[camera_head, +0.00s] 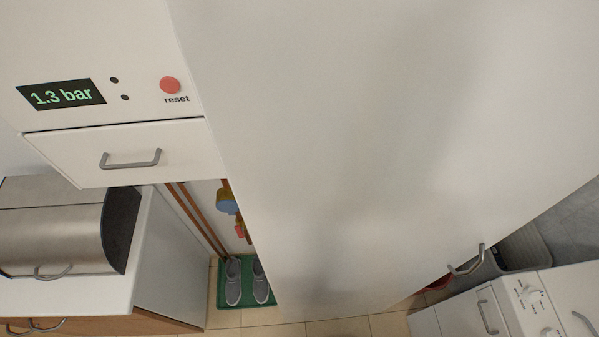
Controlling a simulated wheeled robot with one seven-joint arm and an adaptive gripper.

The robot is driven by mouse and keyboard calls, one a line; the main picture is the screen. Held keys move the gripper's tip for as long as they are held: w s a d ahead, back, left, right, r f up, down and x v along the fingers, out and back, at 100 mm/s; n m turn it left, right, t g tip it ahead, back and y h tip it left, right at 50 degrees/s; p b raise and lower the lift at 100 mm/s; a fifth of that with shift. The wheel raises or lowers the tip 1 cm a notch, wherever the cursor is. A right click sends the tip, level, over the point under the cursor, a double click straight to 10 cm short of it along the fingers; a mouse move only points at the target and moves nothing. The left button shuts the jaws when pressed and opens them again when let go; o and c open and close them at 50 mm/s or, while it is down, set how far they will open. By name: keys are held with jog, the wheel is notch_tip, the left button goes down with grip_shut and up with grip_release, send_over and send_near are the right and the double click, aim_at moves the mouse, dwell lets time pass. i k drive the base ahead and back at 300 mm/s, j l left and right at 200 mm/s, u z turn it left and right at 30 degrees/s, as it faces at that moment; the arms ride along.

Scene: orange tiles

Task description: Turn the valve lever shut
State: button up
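No valve lever shows in the head camera view. A white boiler-like unit (100,60) hangs at the upper left. Its dark display (61,95) reads "1.3 bar". A round red button (170,85) labelled "reset" sits to the right of the display. A flap with a grey bar handle (131,160) forms the lower part of the unit and looks closed. My gripper is not in view.
A large white door or panel (400,130) fills the middle and right, with a handle (466,259) near its lower edge. A counter with a steel bread bin (50,235) is at left. Grey shoes (233,281) stand on a green tray (237,304). White appliances (515,305) are lower right.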

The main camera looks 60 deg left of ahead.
aim_at(238, 230)
jog(key=u, duration=1.5)
jog(key=j+u, duration=0.45)
jog(key=u, duration=0.25)
jog(key=i+j+u, duration=0.1)
jog(key=j+u, duration=0.25)
jog(key=l, duration=0.1)
